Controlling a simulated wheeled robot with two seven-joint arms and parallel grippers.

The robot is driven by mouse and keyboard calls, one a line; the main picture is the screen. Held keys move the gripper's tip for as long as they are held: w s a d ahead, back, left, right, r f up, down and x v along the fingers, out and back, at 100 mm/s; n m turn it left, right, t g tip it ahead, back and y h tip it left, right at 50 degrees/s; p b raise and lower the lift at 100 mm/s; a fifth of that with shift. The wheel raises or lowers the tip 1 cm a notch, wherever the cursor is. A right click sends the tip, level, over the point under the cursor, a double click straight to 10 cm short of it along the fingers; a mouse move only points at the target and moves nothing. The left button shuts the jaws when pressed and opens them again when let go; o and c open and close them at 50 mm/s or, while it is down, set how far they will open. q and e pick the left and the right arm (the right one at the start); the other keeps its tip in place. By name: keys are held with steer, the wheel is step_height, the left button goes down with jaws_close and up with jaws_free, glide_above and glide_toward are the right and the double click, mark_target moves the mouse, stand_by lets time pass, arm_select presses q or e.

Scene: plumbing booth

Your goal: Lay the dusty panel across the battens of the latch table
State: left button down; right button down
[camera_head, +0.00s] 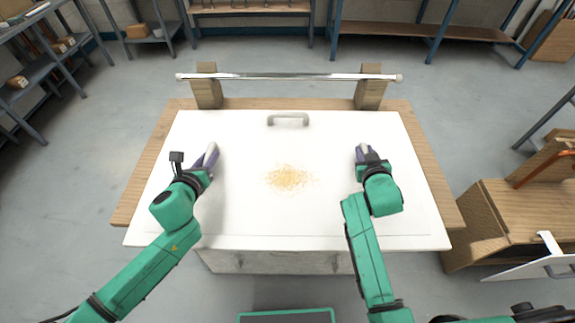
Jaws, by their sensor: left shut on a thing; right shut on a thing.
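The dusty panel (300,215) is a wide white sheet with a patch of yellowish dust (291,178) at its middle and a grey handle (288,119) near its far edge. It covers most of the wooden latch table (150,172), whose top shows along the left, right and far sides. The battens are hidden. My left gripper (211,154) is shut over the panel's left part, and my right gripper (362,153) is shut over its right part. What each grips is hidden by the fingers. I cannot tell whether the panel rests on the table or hangs just above it.
A shiny rod (285,77) lies across two wooden blocks (207,88) at the table's far edge. A wooden box (485,222) and a white plate with a handle (535,266) are at the right. Blue shelves (45,70) stand at the back and left. The floor between is clear.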

arm_select(q)
steer(key=shift+r, duration=0.15)
arm_select(e)
steer(key=shift+r, duration=0.15)
